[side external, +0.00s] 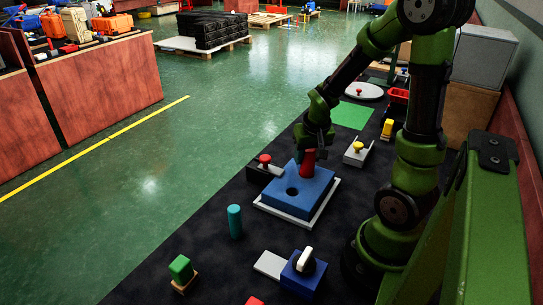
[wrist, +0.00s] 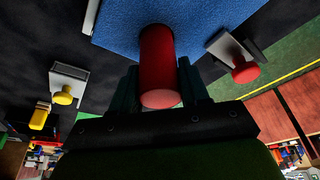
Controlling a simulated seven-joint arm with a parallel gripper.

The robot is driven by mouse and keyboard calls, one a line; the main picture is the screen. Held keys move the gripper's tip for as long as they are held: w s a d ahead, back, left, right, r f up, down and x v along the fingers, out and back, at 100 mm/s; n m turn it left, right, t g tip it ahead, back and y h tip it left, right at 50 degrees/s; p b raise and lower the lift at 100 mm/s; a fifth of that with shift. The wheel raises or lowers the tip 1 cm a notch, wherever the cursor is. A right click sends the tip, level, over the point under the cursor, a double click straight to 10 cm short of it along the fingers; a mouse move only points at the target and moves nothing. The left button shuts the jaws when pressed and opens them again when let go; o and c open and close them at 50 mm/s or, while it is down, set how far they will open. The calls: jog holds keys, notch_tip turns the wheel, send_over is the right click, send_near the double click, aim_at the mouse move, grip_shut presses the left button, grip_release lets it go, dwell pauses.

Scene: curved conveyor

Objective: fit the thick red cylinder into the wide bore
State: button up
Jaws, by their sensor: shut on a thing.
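The thick red cylinder (side external: 308,162) stands roughly upright over the back part of the blue block (side external: 316,186). My gripper (side external: 314,148) is shut on it from above. In the wrist view the cylinder (wrist: 158,62) sits between the two dark fingers of my gripper (wrist: 158,85), with the blue block (wrist: 205,22) beyond it. One dark round bore (side external: 292,191) shows open in the block's top, in front of the cylinder. The cylinder's lower end meets or overlaps the block's top in view. I cannot tell whether it is in a bore; any bore there is hidden.
A red-button box (side external: 264,168) stands just left of the block, and a yellow-button box (side external: 357,151) stands behind right. A teal cylinder (side external: 235,221) stands at front left. A blue box with a white knob (side external: 303,271) is in front. Black mat is clear between them.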

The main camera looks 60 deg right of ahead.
jog(key=shift+f, duration=1.2)
jog(key=o, duration=1.1)
jog(key=shift+f, duration=0.1)
jog(key=v, duration=1.2)
jog(key=a+r+n+t+y, duration=0.2)
jog(key=a+r, duration=0.2)
jog(key=a, duration=0.5)
jog(key=a+r+n+t+y, duration=0.2)
jog(key=a+r+n, duration=0.1)
jog(key=a, duration=0.6)
jog(key=shift+s+a+r+t, duration=0.15)
jog(key=shift+a+r+t, duration=0.2)
jog(key=shift+r+t, duration=0.05)
